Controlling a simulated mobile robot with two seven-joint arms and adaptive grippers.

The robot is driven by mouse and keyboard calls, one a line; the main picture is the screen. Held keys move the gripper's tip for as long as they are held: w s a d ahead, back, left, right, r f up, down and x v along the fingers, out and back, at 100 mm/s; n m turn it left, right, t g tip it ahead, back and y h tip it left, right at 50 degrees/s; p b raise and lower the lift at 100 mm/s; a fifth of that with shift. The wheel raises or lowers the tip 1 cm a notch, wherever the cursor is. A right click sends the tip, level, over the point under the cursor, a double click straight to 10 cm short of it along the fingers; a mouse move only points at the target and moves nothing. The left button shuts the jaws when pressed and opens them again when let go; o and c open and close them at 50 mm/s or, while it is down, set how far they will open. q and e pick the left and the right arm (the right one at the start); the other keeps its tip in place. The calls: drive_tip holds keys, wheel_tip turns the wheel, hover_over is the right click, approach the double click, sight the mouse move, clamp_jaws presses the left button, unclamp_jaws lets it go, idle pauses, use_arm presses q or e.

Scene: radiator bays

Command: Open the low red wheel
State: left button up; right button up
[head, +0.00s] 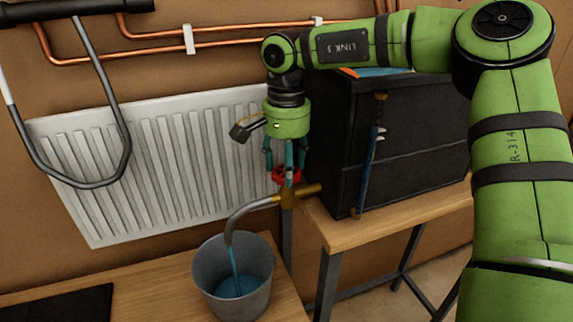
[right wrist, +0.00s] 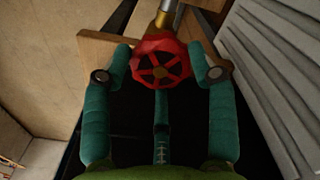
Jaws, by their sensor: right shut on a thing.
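The low red wheel (head: 279,175) sits on top of a brass valve (head: 300,190) in front of the radiator's right end. My right gripper (head: 286,170) points down over it from above, its teal fingers around the wheel. In the right wrist view, the wheel (right wrist: 160,60) lies between the two fingertips, which are closed on its sides. A grey curved spout (head: 243,211) runs from the valve down to a grey bucket (head: 207,282). A blue stream falls from the spout into blue liquid in the bucket. My left gripper is out of view.
A white radiator (head: 150,160) hangs on the brown wall below copper pipes (head: 80,57). A black cabinet (head: 335,140) stands on a wooden bench (head: 390,222), close to my right gripper. A grey U-shaped bar (head: 110,95) is at upper left. A black mat (head: 60,307) lies at lower left.

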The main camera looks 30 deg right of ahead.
drive_tip(key=n, duration=0.5)
drive_tip(key=shift+s+f, duration=0.2)
drive_tip(key=shift+f, duration=0.1)
drive_tip(key=shift+n, duration=0.3)
drive_tip(key=o, duration=1.2)
drive_tip(key=shift+c, duration=0.2)
drive_tip(key=shift+w, duration=0.2)
drive_tip(key=shift+r, duration=0.1)
wheel_tip(320, 180, up, 12)
